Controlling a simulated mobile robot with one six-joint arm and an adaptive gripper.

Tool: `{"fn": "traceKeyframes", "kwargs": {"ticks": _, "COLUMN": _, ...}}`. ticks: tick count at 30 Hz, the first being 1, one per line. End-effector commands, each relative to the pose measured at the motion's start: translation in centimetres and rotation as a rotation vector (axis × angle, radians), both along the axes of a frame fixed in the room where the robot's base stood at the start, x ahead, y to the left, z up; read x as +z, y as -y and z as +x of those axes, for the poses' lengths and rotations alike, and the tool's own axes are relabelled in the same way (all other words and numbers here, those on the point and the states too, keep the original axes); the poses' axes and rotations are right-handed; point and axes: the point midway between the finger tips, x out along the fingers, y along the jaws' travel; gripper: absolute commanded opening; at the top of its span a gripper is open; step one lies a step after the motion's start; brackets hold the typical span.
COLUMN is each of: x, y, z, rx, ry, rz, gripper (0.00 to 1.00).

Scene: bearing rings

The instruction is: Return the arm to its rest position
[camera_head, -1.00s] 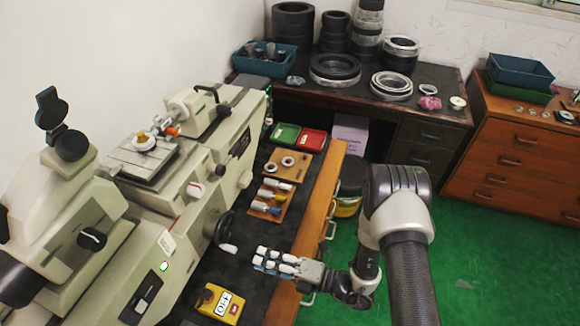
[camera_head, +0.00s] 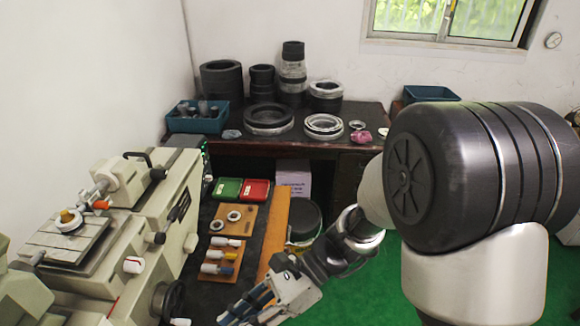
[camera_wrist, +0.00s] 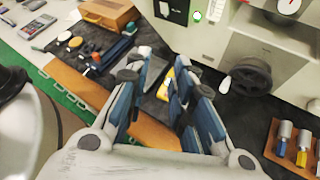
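My gripper (camera_head: 246,308) is at the lower middle of the head view, in front of my large dark arm joint. In the wrist view my gripper (camera_wrist: 164,78) has its blue-grey fingers apart with a gap between them, and nothing is held. Its fingers point over the dark bench top, with a yellow box (camera_wrist: 166,84) seen beyond them. In the head view the fingertips are cut off by the bottom edge.
The beige machine (camera_head: 150,205) with a handwheel (camera_wrist: 250,77) stands at the left. A wooden rack (camera_head: 223,262) of coloured-handled tools, a board with rings (camera_head: 233,218), and green (camera_head: 227,188) and red trays (camera_head: 256,190) lie on the bench. Dark bearing rings (camera_head: 269,117) sit on the back desk.

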Motion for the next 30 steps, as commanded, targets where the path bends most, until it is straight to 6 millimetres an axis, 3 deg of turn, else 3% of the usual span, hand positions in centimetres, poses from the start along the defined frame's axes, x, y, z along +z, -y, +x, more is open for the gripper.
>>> {"fn": "traceKeyframes", "kwargs": {"ticks": 9, "x": 2.6, "y": 7.1, "z": -2.9, "rx": 0.339, "ry": 0.577, "rz": -0.149, "gripper": 0.23}}
{"fn": "traceKeyframes", "kwargs": {"ticks": 18, "x": 4.5, "y": 14.7, "z": -3.7, "rx": 0.693, "ry": 1.061, "rz": -0.375, "gripper": 0.23}}
{"fn": "traceKeyframes", "kwargs": {"ticks": 24, "x": 6.4, "y": 19.4, "z": -3.7, "rx": 0.936, "ry": 1.311, "rz": -0.565, "gripper": 0.23}}
{"fn": "traceKeyframes", "kwargs": {"ticks": 30, "x": 7.9, "y": 22.2, "z": -3.7, "rx": 1.093, "ry": 1.43, "rz": -0.698, "gripper": 0.23}}
